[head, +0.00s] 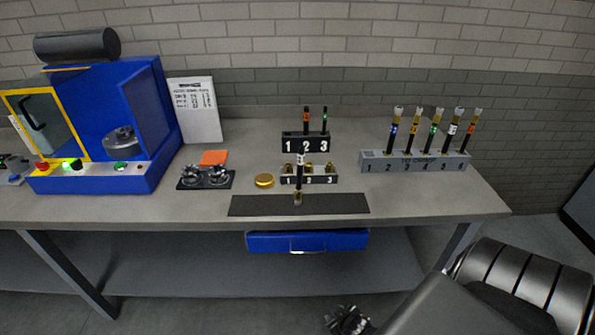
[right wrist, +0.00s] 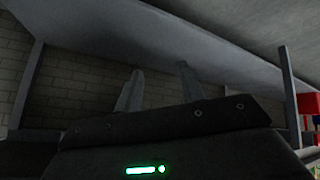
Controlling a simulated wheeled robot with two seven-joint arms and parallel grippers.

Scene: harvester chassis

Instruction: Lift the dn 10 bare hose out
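Two dark hoses without visible metal ends stand upright in the black rack numbered 1 to 3 (head: 291,145): an orange-banded hose (head: 306,118) and a thinner green-banded hose (head: 325,119). A white-banded dark hose (head: 299,172) stands upright in front, with a brass-coloured piece at its foot by the dark mat (head: 250,205). No size label is readable, so I cannot tell which is DN 10. My right gripper (head: 348,320) appears low at the bottom edge, away from the racks. Its two fingers (right wrist: 157,88) are apart and empty in the right wrist view. My left gripper is not in view.
A low rack (head: 310,181) holds brass fittings. A grey rack (head: 415,161) at right holds several banded hoses with metal tops. A blue machine (head: 95,180), chrome parts (head: 205,176) and a brass disc (head: 264,181) are at left. A blue drawer (head: 270,242) hangs below the bench.

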